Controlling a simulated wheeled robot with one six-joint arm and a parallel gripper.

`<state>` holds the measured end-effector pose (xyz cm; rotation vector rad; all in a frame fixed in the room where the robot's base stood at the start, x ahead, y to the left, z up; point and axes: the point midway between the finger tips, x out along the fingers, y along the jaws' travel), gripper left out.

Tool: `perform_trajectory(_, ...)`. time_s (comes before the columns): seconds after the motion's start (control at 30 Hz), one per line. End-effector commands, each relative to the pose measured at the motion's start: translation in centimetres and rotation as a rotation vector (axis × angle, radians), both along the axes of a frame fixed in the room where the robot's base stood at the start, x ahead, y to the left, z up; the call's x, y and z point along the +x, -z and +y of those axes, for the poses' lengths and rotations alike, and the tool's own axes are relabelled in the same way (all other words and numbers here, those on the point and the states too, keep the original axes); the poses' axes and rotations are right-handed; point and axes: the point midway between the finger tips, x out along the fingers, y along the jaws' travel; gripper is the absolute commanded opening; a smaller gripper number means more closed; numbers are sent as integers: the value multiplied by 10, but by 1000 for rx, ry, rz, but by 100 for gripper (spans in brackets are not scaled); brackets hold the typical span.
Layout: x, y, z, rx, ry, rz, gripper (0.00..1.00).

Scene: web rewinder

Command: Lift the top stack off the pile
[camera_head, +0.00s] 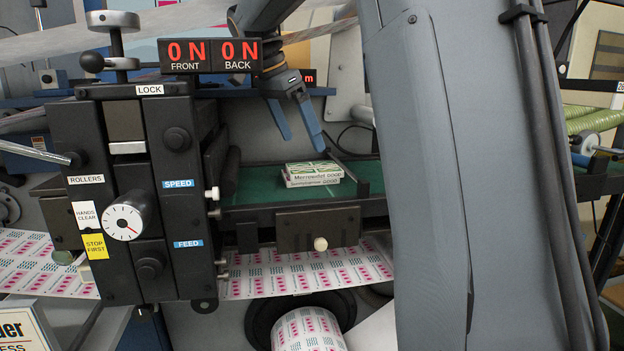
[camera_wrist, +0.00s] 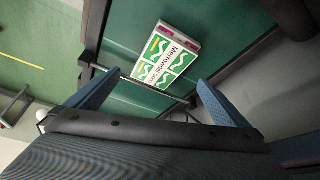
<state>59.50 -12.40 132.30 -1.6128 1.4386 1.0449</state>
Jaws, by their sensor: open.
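A small pile of flat printed stacks (camera_head: 314,173), white with green and yellow panels on top, lies on the green belt (camera_head: 262,203) right of the black roller unit. At least two layers show at its front edge. My gripper (camera_head: 298,135) is open and empty, above and a little left of the pile, with its blue fingers pointing down. In the wrist view the pile (camera_wrist: 166,58) lies beyond and between the two blue fingertips (camera_wrist: 155,88), apart from both. The pile's far side is hidden.
The black roller unit (camera_head: 135,200) with knobs rises left of the belt. A plate with a pale knob (camera_head: 320,243) sits in front. My arm hides much of the right side.

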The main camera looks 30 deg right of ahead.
Motion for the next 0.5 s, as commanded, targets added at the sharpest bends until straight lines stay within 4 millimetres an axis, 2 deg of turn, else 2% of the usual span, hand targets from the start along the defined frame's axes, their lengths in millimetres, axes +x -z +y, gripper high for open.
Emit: perform_trajectory(0.5,4,47,-21,-1,2,5,100)
